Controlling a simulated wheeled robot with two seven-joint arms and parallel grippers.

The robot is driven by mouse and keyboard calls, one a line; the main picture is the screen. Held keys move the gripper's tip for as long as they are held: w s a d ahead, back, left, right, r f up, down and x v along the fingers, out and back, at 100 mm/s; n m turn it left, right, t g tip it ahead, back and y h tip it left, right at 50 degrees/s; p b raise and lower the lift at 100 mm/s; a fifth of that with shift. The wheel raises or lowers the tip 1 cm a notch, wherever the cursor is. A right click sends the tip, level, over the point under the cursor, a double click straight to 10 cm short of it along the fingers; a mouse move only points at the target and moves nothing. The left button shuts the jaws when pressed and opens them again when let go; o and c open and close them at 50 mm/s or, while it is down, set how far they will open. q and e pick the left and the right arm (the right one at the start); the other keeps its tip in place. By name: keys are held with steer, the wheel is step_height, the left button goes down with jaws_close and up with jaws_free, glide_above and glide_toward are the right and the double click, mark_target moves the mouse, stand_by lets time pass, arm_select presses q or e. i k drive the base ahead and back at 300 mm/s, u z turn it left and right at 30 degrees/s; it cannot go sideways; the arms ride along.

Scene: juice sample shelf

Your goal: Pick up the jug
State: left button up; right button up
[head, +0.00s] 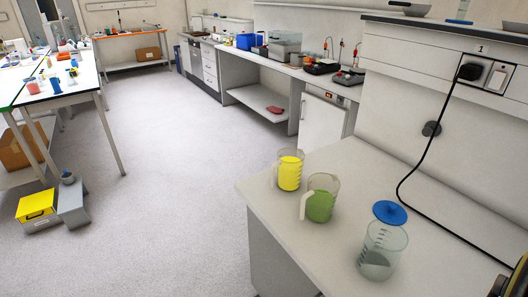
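A jug with yellow liquid (290,174) and a jug with green liquid (320,203) stand upright side by side near the left edge of the white bench. Each has a pale handle on its left side. A clear container with graduation marks (383,248) stands nearer to me on the right, with a little greyish content at its bottom. It has no clear handle in this view. The frame does not show which of these is the task's jug. I see neither gripper's fingertips. A dark part cut off at the lower right edge may be mine.
A round blue lid (390,212) lies behind the clear container. A black cable (404,183) hangs from the wall socket (485,74) down to the bench. The white bench (300,240) has bare room left of the clear container. The grey floor (170,180) to the left is open.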

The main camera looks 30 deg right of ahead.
mark_target(289, 164)
steer(key=i, duration=3.15)
steer(key=z, duration=4.2)
